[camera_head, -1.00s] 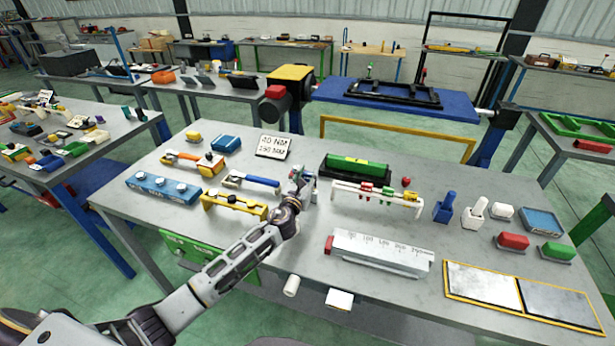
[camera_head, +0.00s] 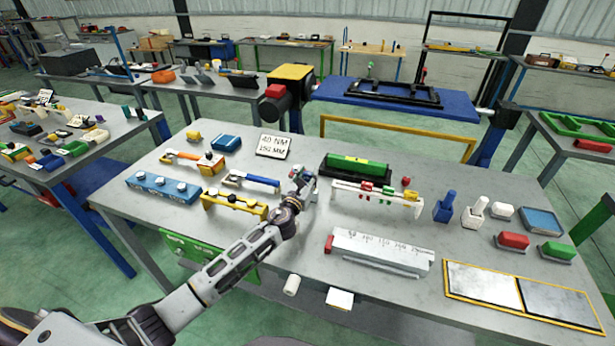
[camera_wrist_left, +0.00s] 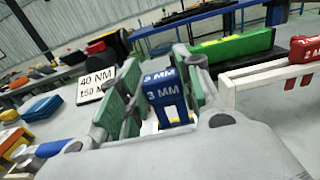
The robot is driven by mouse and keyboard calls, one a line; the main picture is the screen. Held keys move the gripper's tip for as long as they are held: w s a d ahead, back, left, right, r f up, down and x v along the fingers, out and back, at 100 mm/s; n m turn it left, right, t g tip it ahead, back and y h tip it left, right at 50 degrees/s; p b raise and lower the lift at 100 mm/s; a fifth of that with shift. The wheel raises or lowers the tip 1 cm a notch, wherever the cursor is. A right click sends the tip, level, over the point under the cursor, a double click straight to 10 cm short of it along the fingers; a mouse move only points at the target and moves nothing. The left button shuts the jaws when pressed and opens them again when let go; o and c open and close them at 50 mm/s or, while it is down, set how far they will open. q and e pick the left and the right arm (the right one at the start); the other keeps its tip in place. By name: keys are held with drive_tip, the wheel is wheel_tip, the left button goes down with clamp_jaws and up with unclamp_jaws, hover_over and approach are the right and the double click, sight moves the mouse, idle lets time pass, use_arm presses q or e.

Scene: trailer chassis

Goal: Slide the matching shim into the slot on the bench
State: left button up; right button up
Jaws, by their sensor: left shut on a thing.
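My left gripper (camera_head: 304,178) is above the middle of the grey bench (camera_head: 305,240), just left of the white rack (camera_head: 352,189). In the left wrist view its green-padded fingers (camera_wrist_left: 160,75) are shut on a blue shim (camera_wrist_left: 167,94) marked "3 MM". The rack holds red shims (camera_head: 367,187) and a green one (camera_head: 388,191); a red one marked "2 MM" shows in the left wrist view (camera_wrist_left: 305,48). A green block (camera_head: 356,164) on a black base stands behind the rack. I cannot tell which piece has the slot. My right gripper is not in view.
A sign (camera_head: 273,146) reads "40 NM 150 MM". A yellow holder (camera_head: 233,205) and wrenches (camera_head: 250,181) lie left of my gripper. A long metal ruler block (camera_head: 382,246) lies in front right. A yellow-framed plate pair (camera_head: 483,282) is at the front-right edge.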

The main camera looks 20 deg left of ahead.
use_arm(q)
drive_tip(key=shift+f+b, duration=0.4)
drive_tip(key=shift+f, duration=0.15)
drive_tip(key=shift+f+b, duration=0.55)
drive_tip(key=shift+f, duration=0.15)
idle(0.8)
drive_tip(key=shift+f+b, duration=0.8)
drive_tip(key=shift+f, duration=0.15)
idle(0.6)
